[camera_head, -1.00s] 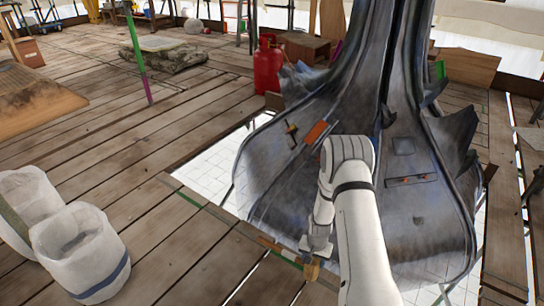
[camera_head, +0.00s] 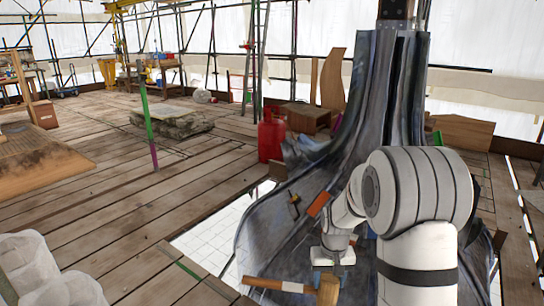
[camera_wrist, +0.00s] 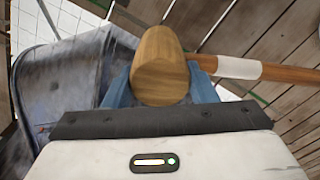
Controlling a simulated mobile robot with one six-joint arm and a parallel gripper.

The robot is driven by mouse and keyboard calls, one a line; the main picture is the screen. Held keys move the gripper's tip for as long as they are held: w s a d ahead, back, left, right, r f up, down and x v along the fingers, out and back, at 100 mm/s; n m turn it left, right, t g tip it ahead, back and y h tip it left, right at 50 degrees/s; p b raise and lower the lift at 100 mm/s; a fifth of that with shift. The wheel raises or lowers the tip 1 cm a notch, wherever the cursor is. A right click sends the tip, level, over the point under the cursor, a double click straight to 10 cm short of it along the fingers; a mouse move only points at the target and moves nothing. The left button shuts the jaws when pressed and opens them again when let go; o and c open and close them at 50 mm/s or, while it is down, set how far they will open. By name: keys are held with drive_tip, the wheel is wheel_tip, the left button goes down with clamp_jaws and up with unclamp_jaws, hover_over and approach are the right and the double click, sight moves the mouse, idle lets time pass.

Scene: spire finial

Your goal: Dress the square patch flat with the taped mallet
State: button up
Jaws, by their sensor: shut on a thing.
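The mallet's wooden head (camera_head: 328,289) hangs below my gripper (camera_head: 332,268), and its handle with a white taped band (camera_head: 291,287) points left. In the wrist view the rounded wooden head (camera_wrist: 160,65) sits between the blue fingers of my gripper (camera_wrist: 160,92), which is shut on it. The handle (camera_wrist: 290,74) there runs to the right. The mallet is held in front of the grey metal spire skirt (camera_head: 275,225). The square patch is not visible now; my arm covers much of the skirt's right side.
An orange-brown strip (camera_head: 318,204) and a small dark tool (camera_head: 294,203) are on the skirt's left side. A red gas cylinder (camera_head: 270,137) stands behind. White sacks (camera_head: 45,275) are at lower left. The plank deck (camera_head: 110,210) is open at left, with a gap beside the skirt.

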wheel_tip(320, 180, up, 15)
drive_tip(key=s+p, duration=0.2)
drive_tip(key=p, duration=2.1)
drive_tip(key=shift+r+p, duration=0.15)
drive_tip(key=shift+p, duration=0.25)
